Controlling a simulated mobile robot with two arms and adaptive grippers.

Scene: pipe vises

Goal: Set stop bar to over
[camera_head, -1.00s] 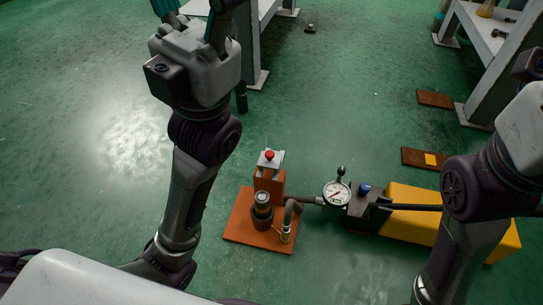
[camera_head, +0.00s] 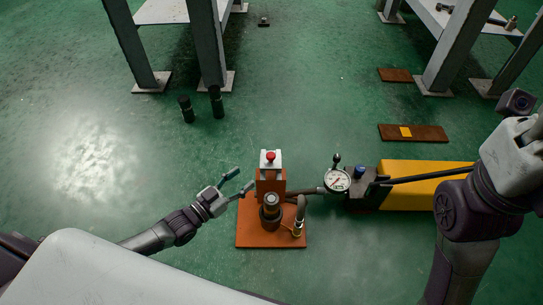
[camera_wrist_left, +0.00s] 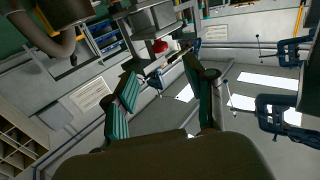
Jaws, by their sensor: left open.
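An orange stand (camera_head: 268,183) rises from an orange base plate (camera_head: 255,238) on the floor. A white-grey head with a red button (camera_head: 270,156) sits on top. I cannot tell which part of this head is the stop bar or how it is set. My left gripper (camera_head: 239,181) is open and empty, just left of the stand, with its fingers pointing towards it. In the left wrist view, the red button (camera_wrist_left: 159,46) shows between and beyond the two spread fingers (camera_wrist_left: 166,84). My right arm shows at the right, but its gripper is out of view.
A dark cylinder (camera_head: 270,209) and a curved hose (camera_head: 300,208) stand on the plate close to my left gripper. A gauge (camera_head: 337,180) and a yellow pump (camera_head: 425,172) with a long black handle lie to the right.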

